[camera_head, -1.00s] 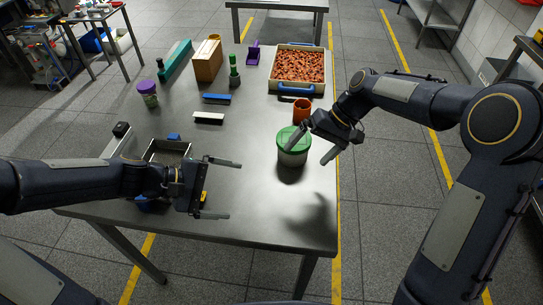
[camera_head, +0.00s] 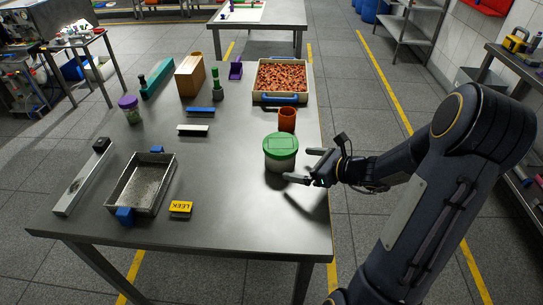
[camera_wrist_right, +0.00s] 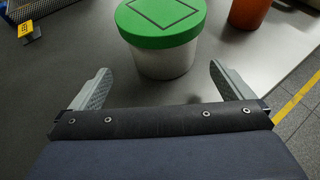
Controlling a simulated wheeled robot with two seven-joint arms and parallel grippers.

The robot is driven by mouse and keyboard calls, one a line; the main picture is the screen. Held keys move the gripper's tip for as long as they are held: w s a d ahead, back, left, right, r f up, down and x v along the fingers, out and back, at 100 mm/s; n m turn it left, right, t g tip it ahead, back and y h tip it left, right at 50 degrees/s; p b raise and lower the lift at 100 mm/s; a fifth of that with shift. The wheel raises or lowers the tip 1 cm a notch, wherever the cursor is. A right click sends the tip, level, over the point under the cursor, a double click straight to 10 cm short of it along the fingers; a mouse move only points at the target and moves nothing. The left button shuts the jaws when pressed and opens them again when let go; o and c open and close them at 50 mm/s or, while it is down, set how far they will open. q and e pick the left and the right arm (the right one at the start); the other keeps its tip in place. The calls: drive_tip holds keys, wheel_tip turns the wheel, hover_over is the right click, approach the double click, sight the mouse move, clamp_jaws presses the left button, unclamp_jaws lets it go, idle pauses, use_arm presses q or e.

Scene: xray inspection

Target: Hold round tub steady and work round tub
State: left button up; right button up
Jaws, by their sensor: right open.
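The round tub (camera_head: 280,157) is white with a green lid and stands upright on the steel table. In the right wrist view the tub (camera_wrist_right: 165,60) stands just beyond my fingers, roughly between their lines. My right gripper (camera_head: 306,167) is to the right of the tub, low over the table, with its fingers pointing left toward it. In the right wrist view the gripper (camera_wrist_right: 157,85) is open and empty, with a wide gap between its fingers. My left gripper is in neither current view.
An orange cup (camera_head: 287,119) stands just behind the tub. A tray of brown-red pieces (camera_head: 258,97) is at the back right. An empty metal tray (camera_head: 166,180) and a yellow label block (camera_head: 180,209) lie at the front left.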

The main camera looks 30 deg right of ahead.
sight(294, 160)
drive_tip(key=x, duration=0.6)
drive_tip(key=shift+w+d+f, duration=0.15)
drive_tip(key=shift+d, duration=0.1)
drive_tip(key=c, duration=0.9)
drive_tip(key=shift+r, duration=0.4)
wheel_tip(294, 160, up, 2)
drive_tip(key=shift+r+p, duration=0.2)
drive_tip(key=shift+p, duration=0.25)
drive_tip(key=s+a+r, duration=0.1)
drive_tip(key=r, duration=0.1)
drive_tip(key=s+r, duration=0.1)
drive_tip(key=s+a+r, duration=0.1)
drive_tip(key=r, duration=0.1)
drive_tip(key=shift+s+a+r, duration=0.3)
drive_tip(key=shift+s+r, duration=0.05)
drive_tip(key=shift+s, duration=0.05)
drive_tip(key=shift+s+a+r+p, duration=0.15)
drive_tip(key=shift+s+a+r, duration=0.65)
drive_tip(key=shift+s, duration=0.5)
drive_tip(key=shift+s+a+r+p, duration=0.1)
drive_tip(key=shift+s+a+r, duration=0.45)
drive_tip(key=shift+s+a, duration=0.6)
drive_tip(key=shift+s+a+r+p, duration=0.15)
drive_tip(key=shift+s+a+r, duration=0.55)
drive_tip(key=shift+s, duration=0.8)
